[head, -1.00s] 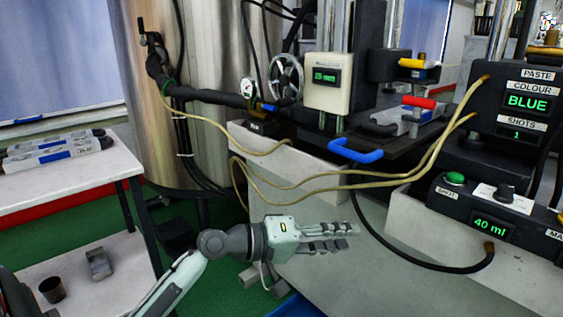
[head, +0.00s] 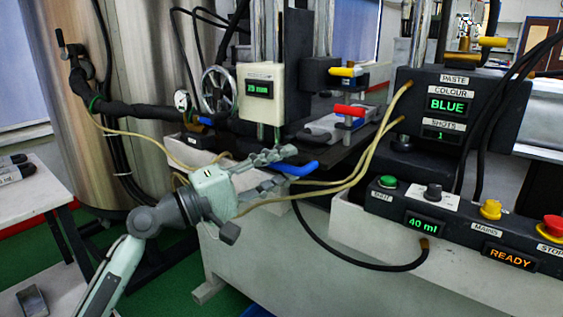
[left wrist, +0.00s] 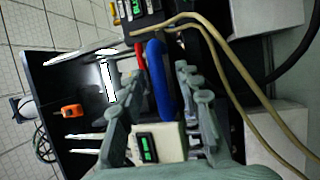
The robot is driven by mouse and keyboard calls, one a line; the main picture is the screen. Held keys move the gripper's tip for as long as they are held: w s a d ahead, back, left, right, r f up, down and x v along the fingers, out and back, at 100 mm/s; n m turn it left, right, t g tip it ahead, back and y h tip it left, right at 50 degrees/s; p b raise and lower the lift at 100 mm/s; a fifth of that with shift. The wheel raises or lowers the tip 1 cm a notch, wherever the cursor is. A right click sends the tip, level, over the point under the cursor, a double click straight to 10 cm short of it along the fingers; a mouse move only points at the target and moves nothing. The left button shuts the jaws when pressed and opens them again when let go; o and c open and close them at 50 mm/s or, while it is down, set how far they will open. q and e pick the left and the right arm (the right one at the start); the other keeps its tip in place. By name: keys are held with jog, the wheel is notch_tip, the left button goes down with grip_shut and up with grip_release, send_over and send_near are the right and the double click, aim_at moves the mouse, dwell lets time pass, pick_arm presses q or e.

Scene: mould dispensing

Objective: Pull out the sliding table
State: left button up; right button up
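The sliding table is a dark flat slab (head: 338,156) on the machine, with a blue handle (head: 298,169) at its front. In the left wrist view the blue handle (left wrist: 160,85) runs lengthwise between the two fingers. My left gripper (head: 286,167) is open at the handle, one finger above it and one below in the head view. In the left wrist view gaps show between the fingers (left wrist: 160,68) and the handle, so it is not clasped. Part of the handle is hidden by the fingers in the head view. My right gripper is not in view.
Tan hoses (head: 345,180) loop close by the handle and gripper. A red-handled clamp (head: 349,111) stands above the slab. The control box (head: 455,225) stands to the right. A white side table (head: 30,200) is at the left.

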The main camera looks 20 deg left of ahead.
pick_arm(q)
grip_shut()
dwell(0.3)
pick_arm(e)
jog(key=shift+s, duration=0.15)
